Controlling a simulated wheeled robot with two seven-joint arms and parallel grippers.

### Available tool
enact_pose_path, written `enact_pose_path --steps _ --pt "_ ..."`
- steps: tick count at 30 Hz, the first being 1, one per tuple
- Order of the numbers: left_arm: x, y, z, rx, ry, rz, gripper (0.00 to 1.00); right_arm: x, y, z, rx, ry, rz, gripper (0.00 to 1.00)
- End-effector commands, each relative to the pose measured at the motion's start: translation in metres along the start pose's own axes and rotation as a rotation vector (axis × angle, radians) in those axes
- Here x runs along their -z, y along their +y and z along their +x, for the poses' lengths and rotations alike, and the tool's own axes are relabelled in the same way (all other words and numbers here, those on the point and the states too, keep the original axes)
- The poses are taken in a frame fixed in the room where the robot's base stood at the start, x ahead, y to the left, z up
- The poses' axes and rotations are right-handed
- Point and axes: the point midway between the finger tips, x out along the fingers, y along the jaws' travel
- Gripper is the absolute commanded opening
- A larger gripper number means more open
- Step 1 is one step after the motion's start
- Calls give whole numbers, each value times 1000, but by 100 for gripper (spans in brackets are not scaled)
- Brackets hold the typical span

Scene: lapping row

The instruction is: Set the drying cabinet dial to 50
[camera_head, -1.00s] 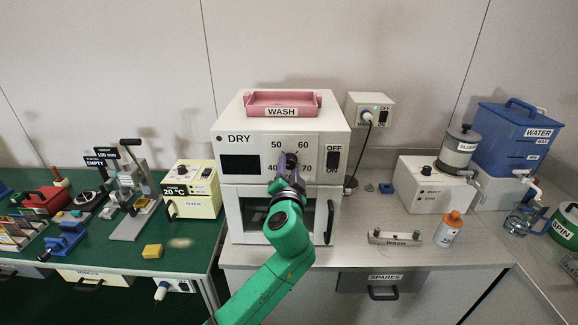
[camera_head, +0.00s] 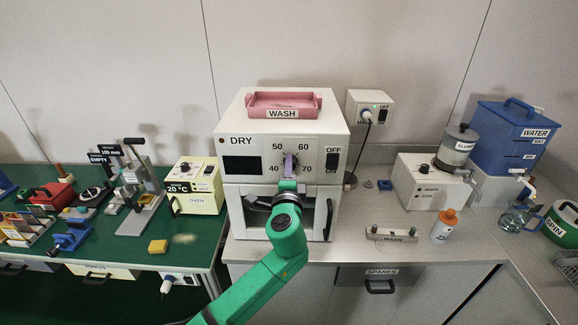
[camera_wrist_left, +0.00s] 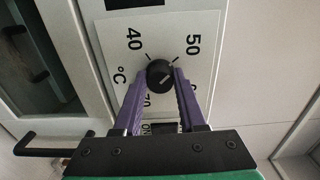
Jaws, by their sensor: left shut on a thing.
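The white drying cabinet (camera_head: 228,148), marked DRY, stands on the grey counter. Its panel has 50 and 60 above, 40 and 70 below. The black dial (camera_wrist_left: 160,75) lies between the purple fingers of my left gripper (camera_head: 289,163), which are shut on it. In the left wrist view my left gripper (camera_wrist_left: 161,78) has one finger on each side of the dial. The 40 and 50 show above the dial there, turned on their side; 60 is mostly hidden by a finger. A pale mark shows on the dial, but its exact heading is hard to tell.
A pink WASH tray (camera_head: 250,105) sits on top of the cabinet. The OFF/ON switch (camera_head: 333,161) is right of the dial, and the door handle (camera_head: 330,218) is below. A cream oven (camera_head: 195,203) stands left and a white pump unit (camera_head: 425,192) right.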

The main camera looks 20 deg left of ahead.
Motion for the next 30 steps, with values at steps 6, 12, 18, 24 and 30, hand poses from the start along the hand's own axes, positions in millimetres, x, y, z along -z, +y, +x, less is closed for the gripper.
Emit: enact_pose_path --steps 6,12,18,24,30 --pt "0 1 0 -2 0 40 0 0 1 -2 -1 0 0 0" --pt "0 1 0 -2 0 45 0 0 1 -2 -2 0 -1 0" --pt "0 1 0 -2 0 44 0 0 2 -2 -2 0 -1 0" --pt "0 1 0 -2 0 43 70 0 2 -2 -2 -1 -1 0" --pt "0 1 -1 -1 0 42 70 0 2 -2 -3 -1 -1 0"
